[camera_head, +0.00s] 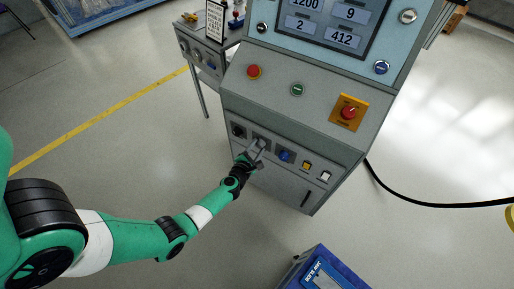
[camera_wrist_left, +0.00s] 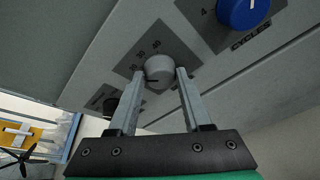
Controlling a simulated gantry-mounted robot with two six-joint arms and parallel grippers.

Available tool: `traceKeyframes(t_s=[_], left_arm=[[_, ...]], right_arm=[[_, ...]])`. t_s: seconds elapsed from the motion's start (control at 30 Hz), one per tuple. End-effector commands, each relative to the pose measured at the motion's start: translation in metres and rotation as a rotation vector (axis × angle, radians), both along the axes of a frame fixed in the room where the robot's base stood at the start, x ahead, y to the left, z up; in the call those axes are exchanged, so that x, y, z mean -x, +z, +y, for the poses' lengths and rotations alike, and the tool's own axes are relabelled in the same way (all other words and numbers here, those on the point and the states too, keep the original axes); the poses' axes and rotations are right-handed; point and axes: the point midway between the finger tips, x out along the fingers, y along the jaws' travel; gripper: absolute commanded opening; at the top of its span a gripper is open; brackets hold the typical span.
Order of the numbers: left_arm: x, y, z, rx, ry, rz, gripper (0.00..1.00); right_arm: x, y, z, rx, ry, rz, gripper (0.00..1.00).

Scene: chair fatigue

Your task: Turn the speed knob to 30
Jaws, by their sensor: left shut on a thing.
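The control cabinet's lower panel (camera_head: 305,146) holds a row of knobs. A grey knob (camera_wrist_left: 158,68) sits on a dark plate with numbers around it, among them what look like 30 and 40; its name label is not readable. My left gripper (camera_head: 257,149) reaches the panel from the lower left. In the left wrist view its two fingers (camera_wrist_left: 160,80) stand on either side of the grey knob, shut on it. In the head view the gripper mostly hides this knob. The knob's pointer setting cannot be read clearly. My right gripper is not in view.
A blue cycles knob (camera_wrist_left: 243,10) is right of the grey knob, and a black knob (camera_head: 238,131) is left of it. A red button (camera_head: 253,71) and a red switch on yellow (camera_head: 348,112) are above. A blue case (camera_head: 322,270) stands on the floor below.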

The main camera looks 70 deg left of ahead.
Motion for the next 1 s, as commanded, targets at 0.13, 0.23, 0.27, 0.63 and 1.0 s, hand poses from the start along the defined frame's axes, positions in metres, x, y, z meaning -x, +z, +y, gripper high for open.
traceKeyframes(t_s=[0.13, 0.23, 0.27, 0.63, 1.0], left_arm=[[-0.001, -0.001, -0.001, -0.042, -0.001, 0.028, 0.00], [-0.001, -0.002, -0.002, -0.088, -0.002, 0.059, 0.00], [-0.001, -0.002, -0.002, -0.104, -0.002, 0.070, 0.00], [-0.002, -0.004, -0.003, -0.347, -0.003, 0.230, 0.00], [-0.003, -0.005, -0.004, -0.524, -0.002, 0.348, 0.00]], right_arm=[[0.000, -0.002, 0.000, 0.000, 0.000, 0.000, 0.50], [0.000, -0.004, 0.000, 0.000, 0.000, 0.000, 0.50], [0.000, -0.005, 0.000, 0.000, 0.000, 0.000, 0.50], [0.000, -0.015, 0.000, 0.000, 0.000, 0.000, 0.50], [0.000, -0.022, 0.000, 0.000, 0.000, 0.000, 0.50]])
